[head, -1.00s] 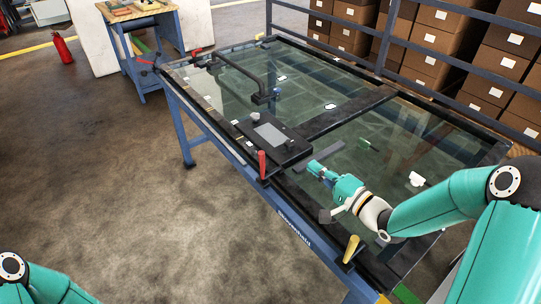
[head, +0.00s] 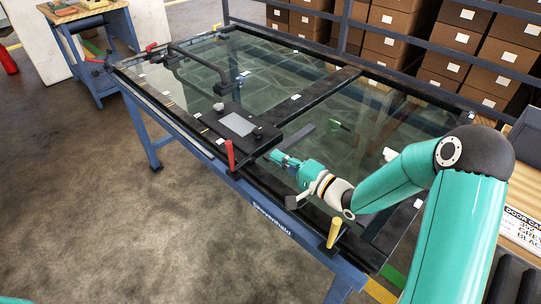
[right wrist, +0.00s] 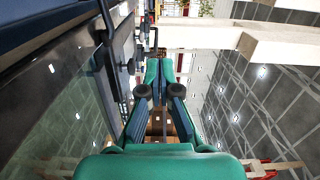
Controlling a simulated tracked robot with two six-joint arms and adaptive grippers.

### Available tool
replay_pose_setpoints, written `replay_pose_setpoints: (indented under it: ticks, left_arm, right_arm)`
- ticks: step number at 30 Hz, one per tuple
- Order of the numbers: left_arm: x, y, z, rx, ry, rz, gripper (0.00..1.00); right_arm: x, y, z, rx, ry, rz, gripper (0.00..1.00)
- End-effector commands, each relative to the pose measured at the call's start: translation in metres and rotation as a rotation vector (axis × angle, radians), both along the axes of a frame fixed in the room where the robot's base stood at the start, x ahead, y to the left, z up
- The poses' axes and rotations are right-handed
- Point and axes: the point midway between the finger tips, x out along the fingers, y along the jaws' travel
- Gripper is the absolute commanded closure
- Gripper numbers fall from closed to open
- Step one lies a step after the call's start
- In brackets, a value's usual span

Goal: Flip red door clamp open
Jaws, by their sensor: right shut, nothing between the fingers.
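A red clamp handle (head: 230,153) stands upright at the near long edge of the door lying on the blue trolley (head: 255,207). It is beside the black lock plate (head: 238,125). My right gripper (head: 275,156) is shut and empty, low over the glass to the right of the red handle, with a small gap between them in the picture. In the right wrist view its shut fingers (right wrist: 153,75) point away from the camera; I cannot make out the red handle there. Another red handle (head: 151,46) is at the door's far left corner. My left gripper is not in view.
A yellow clamp handle (head: 334,233) stands on the near edge, right of my gripper. A black bent bar (head: 205,62) rises over the glass. Blue rails and stacked boxes (head: 455,40) stand behind. Open floor (head: 110,210) lies left and in front.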

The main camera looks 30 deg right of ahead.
Motion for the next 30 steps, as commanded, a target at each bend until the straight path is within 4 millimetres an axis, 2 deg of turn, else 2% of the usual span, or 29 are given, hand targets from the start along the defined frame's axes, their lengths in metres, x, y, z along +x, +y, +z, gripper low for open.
replay_pose_setpoints:
  ticks: [13,21,30]
  left_arm:
    - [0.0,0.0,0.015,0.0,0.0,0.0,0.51]
    - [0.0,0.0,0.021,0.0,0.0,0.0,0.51]
    - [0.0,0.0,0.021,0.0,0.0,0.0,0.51]
  right_arm:
    - [0.08,0.036,0.001,0.0,-0.001,0.005,1.0]
    - [0.074,0.07,-0.002,0.001,0.002,0.006,1.0]
    - [0.074,0.075,-0.003,0.001,0.001,0.004,1.0]
